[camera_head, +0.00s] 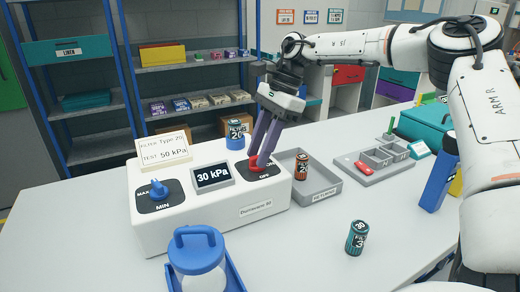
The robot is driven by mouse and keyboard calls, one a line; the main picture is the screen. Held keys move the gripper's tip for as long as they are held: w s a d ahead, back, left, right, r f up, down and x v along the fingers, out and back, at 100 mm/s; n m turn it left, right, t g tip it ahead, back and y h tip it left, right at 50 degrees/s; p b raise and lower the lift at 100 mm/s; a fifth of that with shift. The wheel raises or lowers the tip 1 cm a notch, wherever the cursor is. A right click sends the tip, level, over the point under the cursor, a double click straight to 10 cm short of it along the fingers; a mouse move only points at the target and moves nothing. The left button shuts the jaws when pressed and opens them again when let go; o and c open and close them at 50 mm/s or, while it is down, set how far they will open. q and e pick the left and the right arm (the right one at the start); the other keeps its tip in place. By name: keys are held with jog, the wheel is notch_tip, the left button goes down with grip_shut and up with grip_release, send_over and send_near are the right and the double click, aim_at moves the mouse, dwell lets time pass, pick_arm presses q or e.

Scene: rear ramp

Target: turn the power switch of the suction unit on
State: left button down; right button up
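The suction unit (215,207) is a white box on the table, with a blue knob (158,188) on its left and a display (212,175) reading 30 kPa in the middle. Its red power switch (262,167) sits on a dark plate at the right, with OFF marked at the front and a partly covered label behind. My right gripper (259,156) comes down from above. Its two dark fingers are close together, with their tips at the red switch and partly hiding it. I cannot tell whether they grip it or only touch it. My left gripper is out of view.
A blue-lidded canister (197,254) stands in front of the unit. A green can (357,238) stands farther right.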

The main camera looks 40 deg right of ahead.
jog(key=v, duration=1)
jog(key=shift+r, duration=0.15)
jog(key=shift+s+d, duration=0.1)
